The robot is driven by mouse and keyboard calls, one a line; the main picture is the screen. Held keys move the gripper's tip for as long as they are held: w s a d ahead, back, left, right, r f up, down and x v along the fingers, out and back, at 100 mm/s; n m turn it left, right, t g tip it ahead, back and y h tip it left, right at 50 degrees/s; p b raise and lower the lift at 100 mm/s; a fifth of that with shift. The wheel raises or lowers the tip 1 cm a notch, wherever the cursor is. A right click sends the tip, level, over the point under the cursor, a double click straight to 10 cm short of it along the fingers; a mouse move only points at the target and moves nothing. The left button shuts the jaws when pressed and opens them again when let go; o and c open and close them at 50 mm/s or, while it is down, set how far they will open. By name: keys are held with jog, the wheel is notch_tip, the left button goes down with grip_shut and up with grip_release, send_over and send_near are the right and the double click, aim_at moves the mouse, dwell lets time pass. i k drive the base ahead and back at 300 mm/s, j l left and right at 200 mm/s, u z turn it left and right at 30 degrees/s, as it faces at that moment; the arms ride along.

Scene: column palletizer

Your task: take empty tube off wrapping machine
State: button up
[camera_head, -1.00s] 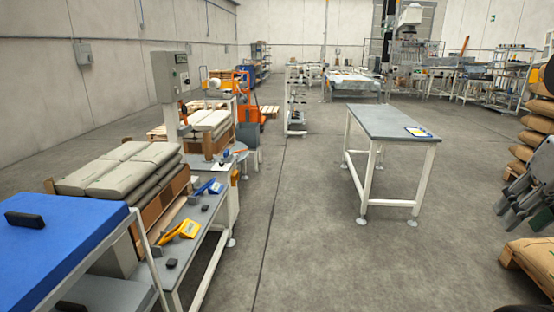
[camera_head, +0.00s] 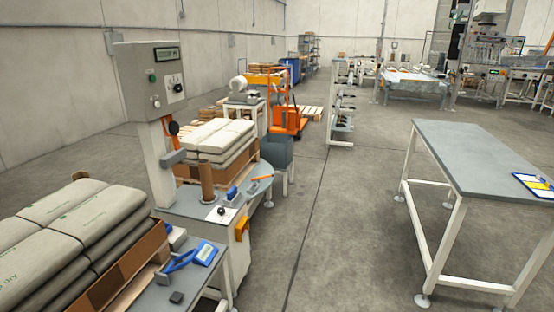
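The wrapping machine (camera_head: 152,135) stands at the left, a pale column with a grey control box on top. A brown upright tube (camera_head: 206,181) stands on the machine's grey deck, just right of the column. It looks bare, with no film that I can make out. My gripper is not in view.
A bench with a blue tape dispenser (camera_head: 204,253) lies before the machine. Sacks (camera_head: 85,225) on a pallet fill the lower left. A grey table (camera_head: 484,152) with a clipboard (camera_head: 534,186) stands right. The middle floor is clear.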

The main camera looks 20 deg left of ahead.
aim_at(204, 164)
jog(key=i+u, duration=0.1)
jog(key=i, duration=0.6)
jog(key=i+l+u, duration=0.1)
jog(key=i, duration=0.65)
jog(key=i+u, duration=0.45)
jog(key=i+l+u, duration=0.1)
jog(key=i+u, duration=0.15)
jog(key=u, duration=0.15)
jog(key=i+l+u, duration=0.25)
jog(key=u, duration=0.2)
jog(key=i+l+u, duration=0.15)
jog(key=i+u, duration=0.25)
jog(key=i+l+u, duration=0.2)
jog(key=u, duration=0.15)
jog(key=i+l+u, duration=0.25)
jog(key=l+u, duration=0.15)
jog(key=i+l+u, duration=0.2)
jog(key=l+u, duration=0.15)
